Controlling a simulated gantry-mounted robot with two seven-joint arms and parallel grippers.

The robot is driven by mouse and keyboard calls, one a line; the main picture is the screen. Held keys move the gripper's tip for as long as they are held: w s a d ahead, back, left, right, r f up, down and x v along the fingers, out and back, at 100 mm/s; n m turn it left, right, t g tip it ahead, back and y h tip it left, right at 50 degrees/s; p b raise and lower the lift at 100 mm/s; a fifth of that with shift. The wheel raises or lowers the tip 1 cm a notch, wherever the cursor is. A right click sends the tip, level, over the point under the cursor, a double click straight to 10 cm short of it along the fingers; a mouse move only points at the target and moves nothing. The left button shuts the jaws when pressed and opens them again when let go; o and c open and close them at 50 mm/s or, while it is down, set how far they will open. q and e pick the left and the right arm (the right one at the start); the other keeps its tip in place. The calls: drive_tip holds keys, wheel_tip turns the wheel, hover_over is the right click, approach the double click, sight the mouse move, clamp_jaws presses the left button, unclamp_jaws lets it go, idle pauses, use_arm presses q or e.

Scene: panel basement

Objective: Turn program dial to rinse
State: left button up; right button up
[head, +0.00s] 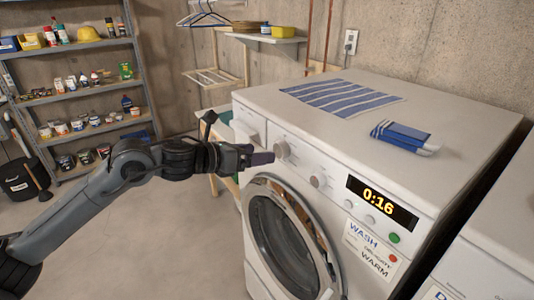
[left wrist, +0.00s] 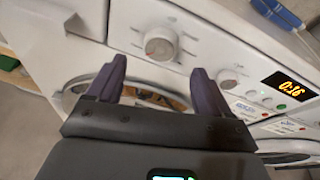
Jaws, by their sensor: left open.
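The white washing machine (head: 330,205) has a large pale dial (head: 282,150) at the left of its front panel, probably the program dial. A smaller dial (head: 318,181) sits to its right. My left gripper (head: 264,158) is just left of the large dial in the head view. In the left wrist view, the open fingers (left wrist: 158,70) stand on either side below the large dial (left wrist: 160,44), with nothing between them. Contact is not visible. The dial's markings are too small to read. My right gripper is out of view.
The panel has a display (head: 382,201) reading 0:16, several buttons and a paper label (head: 370,250) with WASH and WARM. A striped cloth (head: 340,96) and folded cloth (head: 404,136) lie on top. The round door (head: 280,235) is below. Shelves (head: 75,95) stand at left.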

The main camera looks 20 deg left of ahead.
use_arm(q)
drive_tip(key=shift+v, duration=2.3)
